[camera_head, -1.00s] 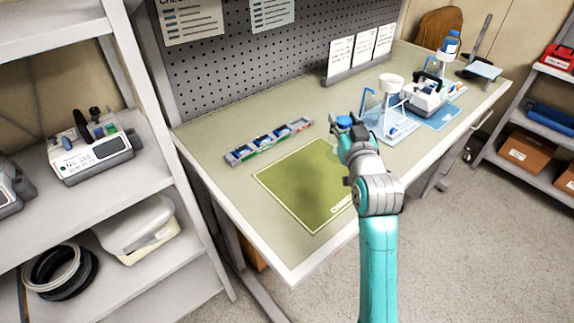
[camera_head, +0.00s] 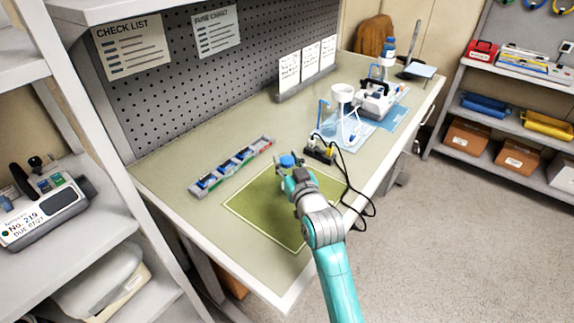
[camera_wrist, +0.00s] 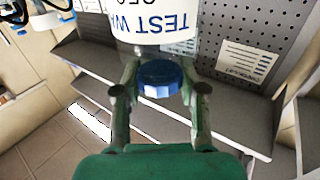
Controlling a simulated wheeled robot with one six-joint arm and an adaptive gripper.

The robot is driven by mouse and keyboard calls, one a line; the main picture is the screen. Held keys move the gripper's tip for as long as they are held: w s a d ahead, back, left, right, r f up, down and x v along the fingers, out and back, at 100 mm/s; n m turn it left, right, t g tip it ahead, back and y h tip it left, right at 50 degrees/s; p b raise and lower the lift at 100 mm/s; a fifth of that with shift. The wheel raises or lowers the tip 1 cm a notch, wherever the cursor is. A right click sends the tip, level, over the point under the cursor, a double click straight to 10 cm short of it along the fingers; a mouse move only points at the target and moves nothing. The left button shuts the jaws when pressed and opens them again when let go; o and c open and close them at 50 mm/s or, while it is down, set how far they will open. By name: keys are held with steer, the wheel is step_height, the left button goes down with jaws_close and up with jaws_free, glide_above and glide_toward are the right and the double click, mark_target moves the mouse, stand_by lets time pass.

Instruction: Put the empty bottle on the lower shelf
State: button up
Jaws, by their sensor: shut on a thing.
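My gripper (camera_head: 287,180) is shut on a bottle with a blue cap (camera_head: 289,160), above the far part of the green mat in the head view. In the wrist view my gripper (camera_wrist: 158,90) has a finger on each side below the blue cap (camera_wrist: 160,77). The bottle's white label (camera_wrist: 160,22) reads "TEST WA…" upside down. Whether the bottle is empty cannot be told. A second blue-capped bottle (camera_head: 387,52) stands by the pump at the bench's far end. The right shelf unit's lower shelf (camera_head: 500,165) holds cardboard boxes.
A green mat (camera_head: 250,215) lies on the bench. A long tray (camera_head: 232,165) is left of it. A black power block with cables (camera_head: 322,150) sits just right of the gripper. A white funnel stand (camera_head: 341,100) is beyond. The left shelf unit holds a pump (camera_head: 40,205).

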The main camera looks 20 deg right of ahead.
steer(key=shift+f, duration=0.7)
steer(key=o, duration=1.1)
steer(key=shift+f, duration=0.15)
steer(key=shift+c, duration=0.2)
